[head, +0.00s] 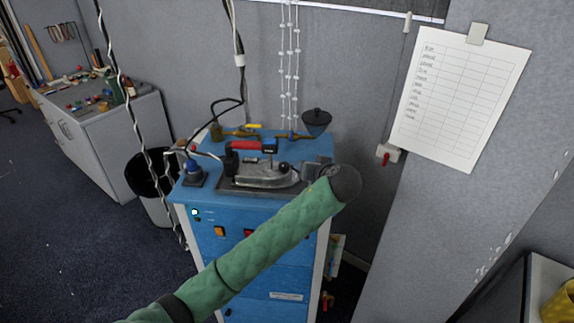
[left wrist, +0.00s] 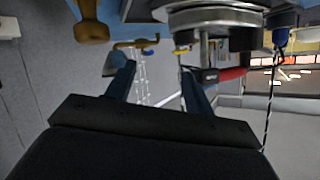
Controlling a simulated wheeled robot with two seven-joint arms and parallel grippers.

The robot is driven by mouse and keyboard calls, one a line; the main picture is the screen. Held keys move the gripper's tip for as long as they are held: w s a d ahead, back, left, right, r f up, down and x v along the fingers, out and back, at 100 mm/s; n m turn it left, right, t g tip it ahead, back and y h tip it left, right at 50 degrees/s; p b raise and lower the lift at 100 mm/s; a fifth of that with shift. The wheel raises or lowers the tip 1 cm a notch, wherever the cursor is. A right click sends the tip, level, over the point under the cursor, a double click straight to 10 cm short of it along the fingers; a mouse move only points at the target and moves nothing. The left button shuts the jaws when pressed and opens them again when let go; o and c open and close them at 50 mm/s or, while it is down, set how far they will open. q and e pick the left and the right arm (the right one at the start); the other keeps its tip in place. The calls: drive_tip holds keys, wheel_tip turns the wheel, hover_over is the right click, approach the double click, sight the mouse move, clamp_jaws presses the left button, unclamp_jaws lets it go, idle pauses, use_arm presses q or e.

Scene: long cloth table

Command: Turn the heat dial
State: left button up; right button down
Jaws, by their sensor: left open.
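A blue machine cabinet (head: 262,270) carries a metal apparatus (head: 262,174) with a small black knob (head: 284,167) on top. I cannot make out for certain which part is the heat dial. My left arm, in a green sleeve, crosses in front of the cabinet, and its end covers the right side of the top; the fingers there are mostly hidden. In the left wrist view my left gripper (left wrist: 158,74) is open, with nothing between its fingers. A round metal part (left wrist: 215,16) is near, at the top of that view. My right gripper is in neither view.
Cables hang at left. A black bin (head: 150,172) and grey workbench (head: 105,130) stand left; a wall is close right.

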sight(285, 166)
use_arm(q)
drive_tip(key=a+n+y, duration=0.1)
drive_tip(key=n, duration=0.1)
drive_tip(key=a+f+n+y, duration=0.1)
drive_tip(key=shift+f+n+g, duration=0.15)
drive_tip(key=shift+n+g, duration=0.15)
drive_tip(key=shift+n, duration=0.1)
drive_tip(key=shift+s+a+n+y, duration=0.15)
drive_tip(key=shift+a+n+y, duration=0.15)
drive_tip(key=shift+n, duration=0.9)
drive_tip(key=shift+p+x, duration=0.95)
drive_tip(key=shift+x, duration=0.2)
drive_tip(key=p+x, duration=0.2)
drive_tip(key=x, duration=0.1)
drive_tip(key=shift+w+a, duration=0.25)
drive_tip(key=shift+p+x, duration=0.35)
drive_tip(key=shift+x, duration=0.55)
drive_tip(key=shift+f, duration=0.2)
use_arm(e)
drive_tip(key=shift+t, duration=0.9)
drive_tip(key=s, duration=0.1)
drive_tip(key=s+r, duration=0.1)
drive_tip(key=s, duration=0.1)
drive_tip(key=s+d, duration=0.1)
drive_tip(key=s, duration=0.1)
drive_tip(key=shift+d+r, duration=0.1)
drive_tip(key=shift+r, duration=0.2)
